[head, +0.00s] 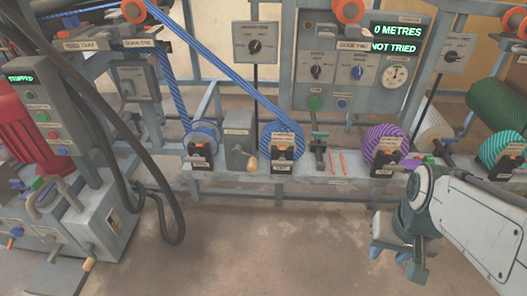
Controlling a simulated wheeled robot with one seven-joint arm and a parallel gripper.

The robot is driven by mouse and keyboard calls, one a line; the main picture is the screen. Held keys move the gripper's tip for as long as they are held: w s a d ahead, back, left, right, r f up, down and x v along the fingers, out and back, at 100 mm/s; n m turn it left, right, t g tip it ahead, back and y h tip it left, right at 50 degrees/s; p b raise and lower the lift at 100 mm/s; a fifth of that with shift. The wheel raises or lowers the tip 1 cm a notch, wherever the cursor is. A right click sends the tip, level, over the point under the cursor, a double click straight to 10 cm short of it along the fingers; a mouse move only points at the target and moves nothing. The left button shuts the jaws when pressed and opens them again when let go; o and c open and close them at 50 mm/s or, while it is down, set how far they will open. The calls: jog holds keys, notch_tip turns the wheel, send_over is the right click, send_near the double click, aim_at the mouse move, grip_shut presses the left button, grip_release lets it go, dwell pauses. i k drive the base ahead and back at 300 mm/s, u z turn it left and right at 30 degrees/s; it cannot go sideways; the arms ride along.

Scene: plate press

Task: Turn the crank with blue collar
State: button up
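At the lower left, a grey machine carries a small crank-like part with a blue ring (17,232) and an orange-tan end below it. I cannot tell for sure that this is the crank with the blue collar. A second tan-ended crank handle (88,264) sits at the front of that machine. A grey box (240,146) in the middle also has a crank with a tan grip (253,164); no blue collar is clear on it. My gripper (402,261) is at the lower right, pointing down, far from these cranks. Its fingers are small and partly hidden; nothing shows in them.
A bench rail (330,186) holds rope spools, including a blue one (283,139) and a purple one (384,141). Black cables (150,165) hang on the left. A panel (398,38) reads "0 METRES" and "NOT TRIED". The floor (260,245) in front is clear.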

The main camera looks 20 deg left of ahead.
aim_at(237, 149)
jog(key=z, duration=0.55)
jog(key=i, duration=0.85)
jog(key=u, duration=1.1)
jog(key=i, duration=0.65)
jog(key=u, duration=0.6)
